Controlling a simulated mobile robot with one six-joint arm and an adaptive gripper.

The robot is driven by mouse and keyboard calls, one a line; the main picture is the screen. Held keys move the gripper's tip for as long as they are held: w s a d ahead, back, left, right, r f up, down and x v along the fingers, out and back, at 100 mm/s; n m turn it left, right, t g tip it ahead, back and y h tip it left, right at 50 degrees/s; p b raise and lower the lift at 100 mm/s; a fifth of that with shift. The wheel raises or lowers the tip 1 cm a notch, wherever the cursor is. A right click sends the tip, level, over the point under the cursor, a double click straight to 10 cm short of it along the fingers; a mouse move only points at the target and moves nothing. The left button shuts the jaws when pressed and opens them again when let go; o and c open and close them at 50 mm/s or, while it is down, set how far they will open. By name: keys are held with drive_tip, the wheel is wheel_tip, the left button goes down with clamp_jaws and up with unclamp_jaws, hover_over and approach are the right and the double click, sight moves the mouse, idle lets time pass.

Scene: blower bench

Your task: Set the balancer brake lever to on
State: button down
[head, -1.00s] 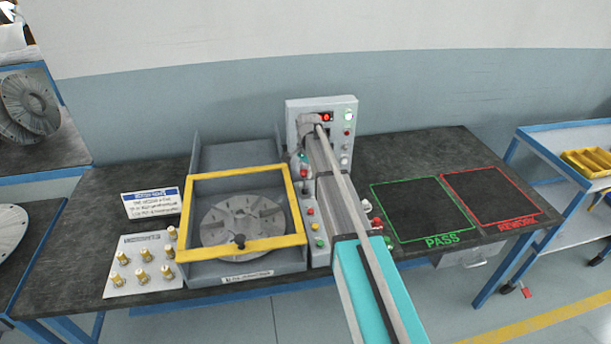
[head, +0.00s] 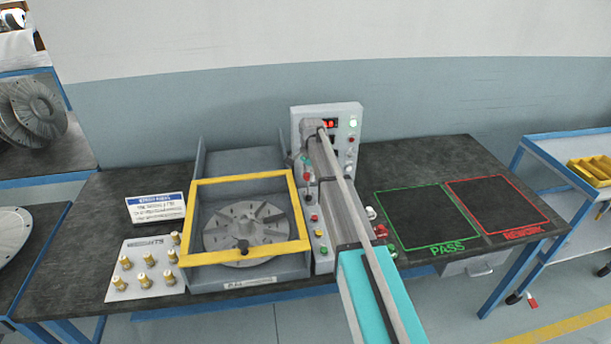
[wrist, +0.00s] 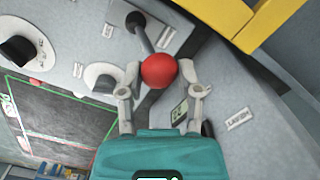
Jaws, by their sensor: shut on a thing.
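The brake lever has a red ball knob (wrist: 159,70) on a dark grey shaft (wrist: 144,36), which runs up and left from the knob in the wrist view. My gripper (wrist: 160,78) is shut on the red ball knob, one finger on each side of it. In the head view my gripper (head: 306,164) is small, beside the grey control column and right of the yellow-framed guard. The lever is hard to make out there. The on and off marks near the lever are too blurred to read.
The yellow guard frame (head: 247,249) lies close left of my gripper, over the round rotor (head: 245,228). Black knobs (wrist: 105,80) sit near the lever in the wrist view. The upright control panel (head: 353,143) stands behind. The PASS area (head: 425,215) is empty.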

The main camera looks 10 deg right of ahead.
drive_tip(key=shift+c, duration=1.4)
unclamp_jaws()
drive_tip(key=shift+w+a+f, duration=0.1)
drive_tip(key=shift+w+f, duration=0.05)
drive_tip(key=shift+w, duration=0.3)
drive_tip(key=shift+s, duration=0.15)
